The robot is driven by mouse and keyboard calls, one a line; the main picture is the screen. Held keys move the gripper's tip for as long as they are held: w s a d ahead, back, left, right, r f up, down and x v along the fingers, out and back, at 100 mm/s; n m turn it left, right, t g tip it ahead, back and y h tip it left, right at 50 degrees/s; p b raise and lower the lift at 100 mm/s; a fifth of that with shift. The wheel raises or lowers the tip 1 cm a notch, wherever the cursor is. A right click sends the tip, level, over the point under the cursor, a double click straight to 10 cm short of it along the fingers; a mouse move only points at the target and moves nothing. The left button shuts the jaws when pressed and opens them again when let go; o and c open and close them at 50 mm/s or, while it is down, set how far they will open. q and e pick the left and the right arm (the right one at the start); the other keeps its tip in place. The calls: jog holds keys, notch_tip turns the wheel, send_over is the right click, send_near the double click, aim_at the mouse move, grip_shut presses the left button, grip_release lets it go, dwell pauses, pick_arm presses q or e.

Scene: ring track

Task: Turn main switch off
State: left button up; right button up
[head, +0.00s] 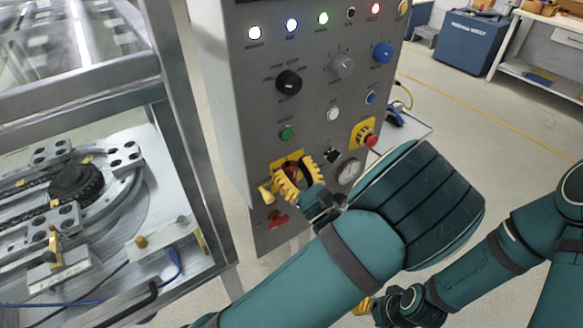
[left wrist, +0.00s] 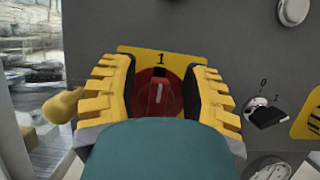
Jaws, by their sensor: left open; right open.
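The main switch is a red rotary knob (left wrist: 152,97) on a yellow plate (left wrist: 150,60) marked 1 at the top. Its handle stands upright, pointing at the 1. In the head view the yellow plate (head: 284,159) shows low on the grey control panel, with the knob mostly hidden behind my left gripper (head: 297,180). In the left wrist view my left gripper (left wrist: 158,88) is open, one yellow finger on each side of the knob, with gaps visible between. Whether it touches the knob is unclear. My right gripper (head: 368,306) is low, away from the panel, and partly hidden.
The grey panel (head: 240,110) carries lamps, a black knob (head: 288,82), a red emergency button (head: 369,140), a small black key switch (head: 333,155), a gauge (head: 350,171) and a red handle (head: 277,219). A metal-framed ring track machine (head: 180,110) stands close on the left.

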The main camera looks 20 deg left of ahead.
pick_arm(q)
grip_shut()
jog(key=shift+n, duration=0.4)
jog(key=n, duration=0.1)
jog(key=n+g+y, duration=0.1)
jog(key=n+g, duration=0.1)
jog(key=shift+s+a+n, duration=0.2)
jog(key=shift+s+n, duration=0.05)
jog(key=shift+n, duration=0.05)
jog(key=n+g, duration=0.1)
jog(key=n, duration=0.2)
jog(key=n+g+y, duration=0.1)
jog(key=n, duration=0.1)
jog(key=shift+s+a+f+g, duration=0.2)
jog(key=shift+s+f+g, duration=0.05)
jog(key=shift+s+g, duration=0.05)
jog(key=n+g, duration=0.1)
jog(key=n, duration=0.3)
jog(key=f+n+g+h+b, duration=0.1)
jog(key=n+g, duration=0.1)
jog(key=n, duration=0.2)
jog(key=s+f+n+g+h+b, duration=0.1)
jog(key=n, duration=0.3)
jog(key=shift+a+n+g, duration=0.3)
jog(key=shift+a+n, duration=0.05)
jog(key=shift+n, duration=0.05)
jog(key=shift+b, duration=0.3)
jog(key=shift+w, duration=0.1)
